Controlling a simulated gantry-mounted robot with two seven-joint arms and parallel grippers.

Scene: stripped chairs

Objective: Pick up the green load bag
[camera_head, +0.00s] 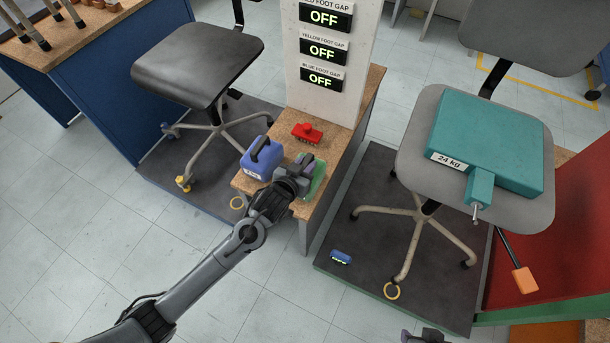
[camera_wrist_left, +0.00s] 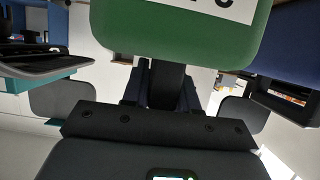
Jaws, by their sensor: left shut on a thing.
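The green load bag (camera_head: 317,181) is at the front right of the small wooden bench, partly hidden behind my left gripper (camera_head: 296,178). In the left wrist view the green bag (camera_wrist_left: 180,35) fills the top, with part of a white label showing. My left gripper is shut on the bag's dark handle (camera_wrist_left: 168,85). I cannot tell whether the bag touches the bench. A grey part, probably of my right gripper (camera_head: 426,336), just shows at the bottom edge; its jaws cannot be made out.
A blue load bag (camera_head: 262,158) stands just left of the gripper on the wooden bench (camera_head: 340,150), with a red block (camera_head: 307,133) behind. A panel with OFF displays (camera_head: 325,50) rises at the back. A chair at right holds a teal 24 kg block (camera_head: 490,140). Another chair (camera_head: 197,62) stands left.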

